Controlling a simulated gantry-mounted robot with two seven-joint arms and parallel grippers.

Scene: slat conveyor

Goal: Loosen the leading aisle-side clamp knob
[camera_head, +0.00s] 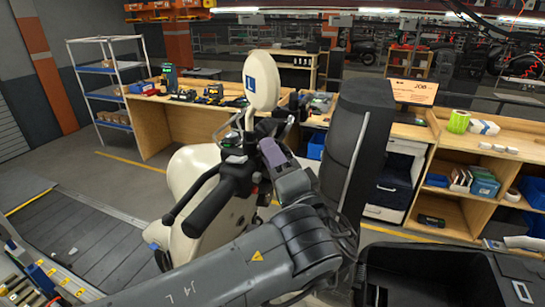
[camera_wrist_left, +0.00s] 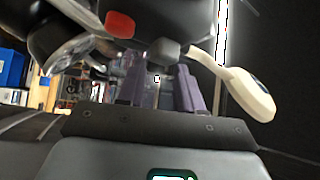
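A cream scooter (camera_head: 190,170) with black handlebars (camera_head: 215,200) stands on the slat conveyor (camera_head: 75,235). I cannot make out the leading aisle-side clamp knob in either view. My left gripper (camera_head: 270,150) is beside the handlebar, near the round cream mirror (camera_head: 262,80) with a blue L mark. In the left wrist view the two purple fingers of my left gripper (camera_wrist_left: 160,82) are spread, with a visible gap and nothing held between them. A dark grey block-like part (camera_wrist_left: 165,53) lies just beyond the fingertips; whether they touch it is unclear. My right gripper is not in view.
A wooden workbench (camera_head: 185,118) with tools runs behind the scooter. A blue-shelved rack (camera_head: 97,70) stands at the back left. A wooden shelf unit (camera_head: 455,205) is at the right, with a black open bin (camera_head: 430,260) in front. Floor is clear at the left.

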